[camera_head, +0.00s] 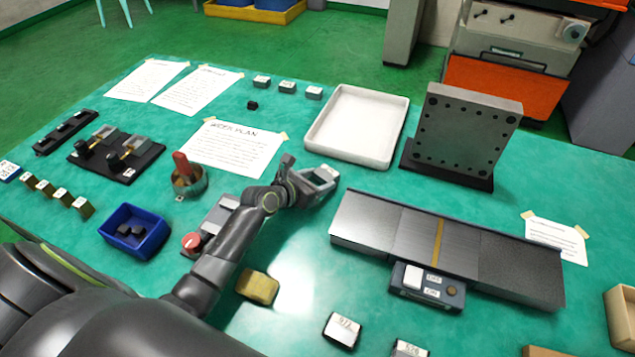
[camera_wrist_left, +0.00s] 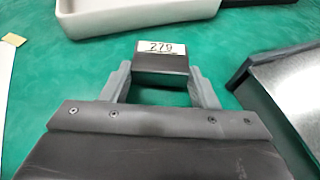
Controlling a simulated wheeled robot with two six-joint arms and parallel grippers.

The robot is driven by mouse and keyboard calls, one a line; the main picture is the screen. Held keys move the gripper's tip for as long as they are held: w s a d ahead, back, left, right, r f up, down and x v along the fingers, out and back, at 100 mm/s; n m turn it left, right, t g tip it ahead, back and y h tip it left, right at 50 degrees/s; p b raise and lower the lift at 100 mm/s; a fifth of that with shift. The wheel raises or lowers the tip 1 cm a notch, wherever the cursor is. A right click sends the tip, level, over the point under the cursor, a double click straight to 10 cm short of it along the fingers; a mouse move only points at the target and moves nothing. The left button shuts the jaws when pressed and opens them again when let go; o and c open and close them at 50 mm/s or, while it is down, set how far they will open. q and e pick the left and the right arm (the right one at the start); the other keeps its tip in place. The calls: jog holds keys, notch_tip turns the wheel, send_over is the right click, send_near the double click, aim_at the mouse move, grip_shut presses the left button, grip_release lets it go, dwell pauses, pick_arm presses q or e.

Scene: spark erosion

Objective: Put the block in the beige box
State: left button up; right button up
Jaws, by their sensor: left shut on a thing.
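My left gripper (camera_head: 312,184) is shut on a dark block (camera_wrist_left: 163,62) with a white label that seems to read 279. The block also shows in the head view (camera_head: 324,174), at the tips of the fingers, over the green table just in front of the white tray. I cannot tell whether it touches the table. A beige box (camera_head: 622,318) stands at the far right edge of the head view, partly cut off, far from the left gripper. My right gripper is not in view.
The white tray (camera_head: 312,137) and a drilled grey plate (camera_head: 465,135) stand behind the gripper. A long grey metal slab (camera_head: 380,226) with a small control box (camera_head: 411,294) lies between gripper and beige box. Labelled blocks (camera_head: 342,330) sit at the front. A blue bin (camera_head: 150,240) stands left.

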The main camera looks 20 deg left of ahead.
pick_arm(q)
jog(key=o, duration=1.5)
jog(key=shift+f, duration=0.15)
